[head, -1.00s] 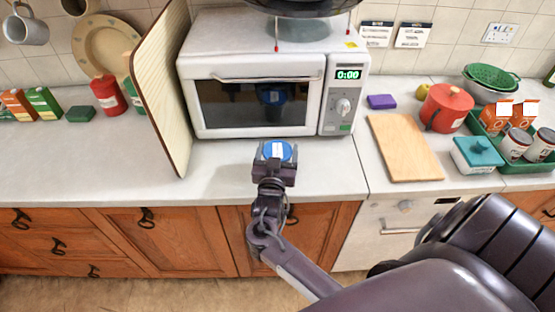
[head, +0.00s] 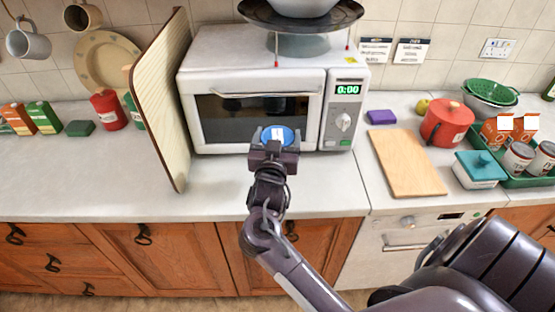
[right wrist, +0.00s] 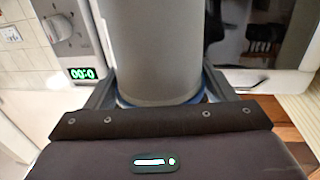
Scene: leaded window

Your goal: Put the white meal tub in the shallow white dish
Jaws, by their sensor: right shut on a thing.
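The white meal tub shows its round blue lid with a white label (head: 278,134) in the head view. My right gripper (head: 274,147) is shut around it and holds it in front of the microwave's lower door. In the right wrist view the tub's body (right wrist: 160,45) looks grey in shade, with a blue rim, between the fingers. A pale dish (head: 302,7) sits on a dark round stand (head: 301,20) above the microwave; the frame's top edge cuts it, so its inside is hidden. It may be the shallow white dish. My left gripper is out of view.
The microwave (head: 275,60) is closed and reads 0:00. A tall ribbed board (head: 160,100) stands at its left. A wooden board (head: 405,160), red pot (head: 446,124) and teal-lidded box (head: 480,169) are at the right. The counter in front of the microwave is clear.

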